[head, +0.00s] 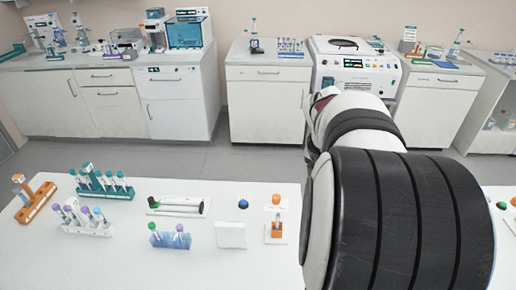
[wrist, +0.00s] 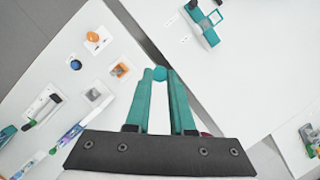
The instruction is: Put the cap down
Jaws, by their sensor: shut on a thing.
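My gripper (wrist: 160,82) shows in the wrist view, with its two teal fingers drawn together at the tips. They are shut on a small round teal cap (wrist: 159,73). The white table top lies below; the gap between cap and table cannot be judged. In the head view, my own arm hides the gripper and this cap. A blue cap (head: 243,203) and an orange cap (head: 277,199) sit on the table in the head view. The wrist view also shows the blue cap (wrist: 76,64) and the orange cap (wrist: 93,37) to the left of the fingers.
A teal tube rack (head: 103,187), a white tube rack (head: 87,225), an orange rack (head: 36,202) and a blue rack (head: 170,239) stand on the left of the table. A small orange holder (head: 276,230) stands near the orange cap. Another teal rack (wrist: 205,25) is at upper right.

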